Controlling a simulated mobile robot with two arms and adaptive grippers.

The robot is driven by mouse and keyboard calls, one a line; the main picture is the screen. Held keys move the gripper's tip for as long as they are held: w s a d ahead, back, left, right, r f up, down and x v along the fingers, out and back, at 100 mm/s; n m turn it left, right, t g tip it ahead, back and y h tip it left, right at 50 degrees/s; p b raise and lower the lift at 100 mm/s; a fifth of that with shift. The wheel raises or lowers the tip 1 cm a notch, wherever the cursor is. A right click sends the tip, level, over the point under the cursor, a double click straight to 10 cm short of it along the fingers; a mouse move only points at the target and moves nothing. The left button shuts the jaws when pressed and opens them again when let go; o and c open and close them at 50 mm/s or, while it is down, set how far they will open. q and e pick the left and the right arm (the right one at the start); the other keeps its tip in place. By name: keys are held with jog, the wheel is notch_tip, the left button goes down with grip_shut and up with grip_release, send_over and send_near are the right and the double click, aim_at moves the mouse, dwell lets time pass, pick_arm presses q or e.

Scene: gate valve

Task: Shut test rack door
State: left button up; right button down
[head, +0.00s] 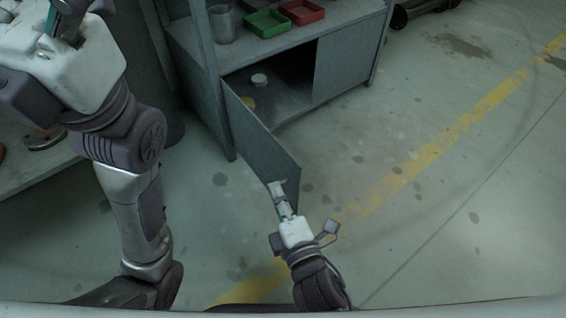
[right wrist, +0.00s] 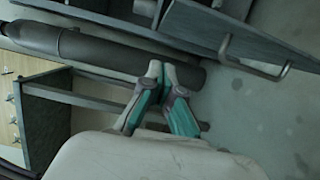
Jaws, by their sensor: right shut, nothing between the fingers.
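The grey test rack (head: 205,85) stands at the top of the head view. Its left door (head: 262,145) hangs open, swung out towards me, and the dark inside shows. The right door panel (head: 342,62) lies flush with the front. My right gripper (head: 277,188) is shut and empty, overlapping the door's lower free end in the head view; contact cannot be told. In the right wrist view its fingers (right wrist: 158,72) are together, and a door-like panel (right wrist: 190,22) with a bar handle (right wrist: 252,62) shows beyond. My left gripper (head: 55,22) is partly cut off at the top left.
A green tray (head: 268,23) and a red tray (head: 302,11) sit on the rack's upper surface. A table (head: 30,170) stands at the left. The floor (head: 430,215) to the right is clear.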

aim_at(284, 164)
jog(key=shift+w+d, duration=0.25)
jog(key=shift+w, duration=1.05)
jog(key=shift+w+d, duration=0.2)
jog(key=shift+w, duration=1.1)
jog(key=shift+w+d, duration=0.25)
jog(key=shift+w, duration=1.05)
